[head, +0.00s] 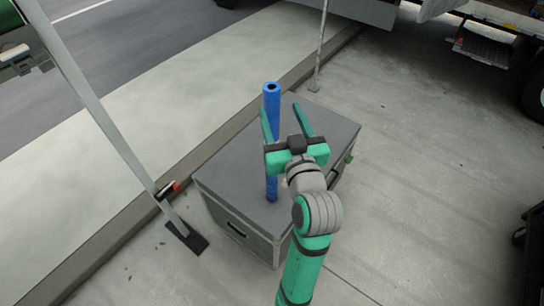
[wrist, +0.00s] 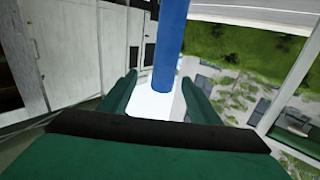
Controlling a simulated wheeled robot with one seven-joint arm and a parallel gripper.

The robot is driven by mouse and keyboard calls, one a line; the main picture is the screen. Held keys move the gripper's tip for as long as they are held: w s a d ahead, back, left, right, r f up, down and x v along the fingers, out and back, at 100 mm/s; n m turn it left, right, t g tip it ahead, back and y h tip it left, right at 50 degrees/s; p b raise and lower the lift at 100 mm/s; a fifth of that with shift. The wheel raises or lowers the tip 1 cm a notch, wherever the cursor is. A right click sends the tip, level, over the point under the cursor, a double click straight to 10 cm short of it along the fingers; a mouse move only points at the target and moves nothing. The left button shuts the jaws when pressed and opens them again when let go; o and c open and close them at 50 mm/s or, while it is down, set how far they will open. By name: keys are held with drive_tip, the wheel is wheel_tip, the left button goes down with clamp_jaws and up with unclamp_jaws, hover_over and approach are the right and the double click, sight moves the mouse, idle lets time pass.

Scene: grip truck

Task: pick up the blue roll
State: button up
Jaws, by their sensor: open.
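The blue roll (head: 271,103) is a tall thin tube standing upright on a grey case (head: 228,180). My gripper (head: 281,107) is open and empty, with its green fingers pointing toward the roll's side of the case. In the head view the left finger overlaps the roll, and the gripper body hides part of its middle. In the wrist view the roll (wrist: 172,45) shows between the two fingertips (wrist: 160,77), closer to the right one. I cannot tell whether a finger touches it.
A light pole with a dark foot (head: 184,238) stands left of the case, and another stand (head: 315,80) is behind it. A truck (head: 485,35) is at the back right. The pavement (head: 430,170) right of the case is clear.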

sight(276, 102)
drive_tip(key=shift+w+a+r, duration=0.1)
drive_tip(key=shift+w+r, duration=0.15)
drive_tip(key=x, duration=0.5)
drive_tip(key=shift+a+x, duration=0.2)
drive_tip(key=shift+x, duration=1.2)
drive_tip(key=shift+a+x, duration=0.15)
drive_tip(key=shift+x, duration=1.2)
drive_tip(key=shift+s+f, duration=0.1)
drive_tip(key=shift+s, duration=0.05)
clamp_jaws()
